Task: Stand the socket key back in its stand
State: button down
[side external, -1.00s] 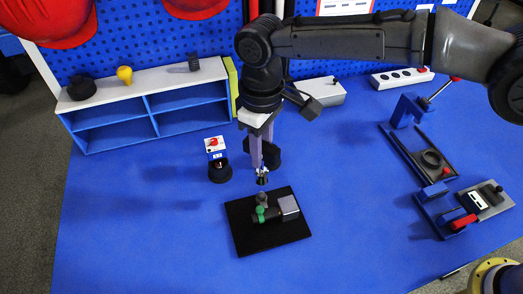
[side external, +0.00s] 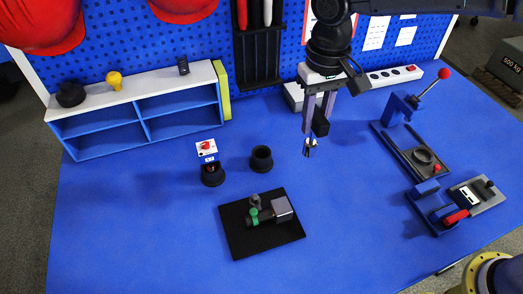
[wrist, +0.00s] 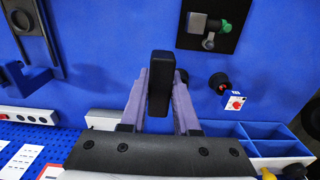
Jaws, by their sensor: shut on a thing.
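My gripper (side external: 316,127) is shut on the socket key (side external: 311,149), a dark piece with a shiny metal lower end. It hangs in the air right of the black cups. In the wrist view the key's black body (wrist: 159,85) sits between my purple fingers; its far end is hidden. A round black cup-like stand (side external: 261,158) is upright on the blue table, open at the top, and looks empty. My right finger partly hides it in the wrist view (wrist: 182,74). A second black cup (side external: 212,175) beside it has a white card with a red mark.
A black mat (side external: 236,236) with a grey and green valve fitting (side external: 268,212) lies in front of the cups. A blue shelf (side external: 140,128) is back left. Lever fixtures (side external: 410,150) stand at right.

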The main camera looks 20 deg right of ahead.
jog(key=w+a+f, duration=0.7)
jog(key=w+f, duration=0.4)
jog(key=f, duration=0.1)
jog(key=shift+f, duration=0.35)
jog(key=shift+f, duration=0.15)
jog(key=shift+f, duration=0.35)
jog(key=shift+f, duration=0.1)
jog(key=c, duration=0.6)
grip_release()
jog(key=shift+c, duration=0.2)
